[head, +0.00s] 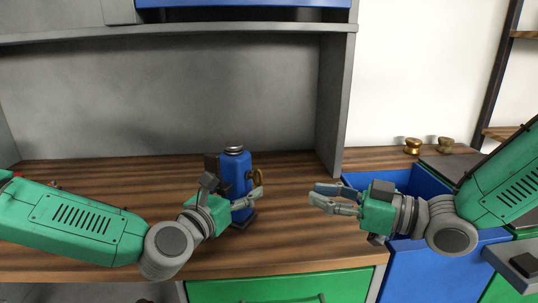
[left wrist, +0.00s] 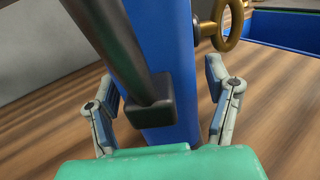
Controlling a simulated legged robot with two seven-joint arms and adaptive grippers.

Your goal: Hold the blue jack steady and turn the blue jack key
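The blue jack (head: 235,175) stands upright on the wooden bench, with a silver cap on top and a black part on its left side. Its blue body fills the middle of the left wrist view (left wrist: 180,60). The brass ring-shaped jack key (head: 257,176) sticks out from its right side and also shows in the left wrist view (left wrist: 230,25). My left gripper (left wrist: 165,95) is open, with one finger on each side of the jack's lower body. In the head view, my right gripper (head: 314,196) is open and empty, to the right of the jack and apart from the key.
A blue open bin (head: 400,180) lies behind and beneath my right gripper. Two brass knobs (head: 412,146) stand on the back right surface. A grey shelf panel (head: 335,95) rises behind the bench. The bench between the jack and my right gripper is clear.

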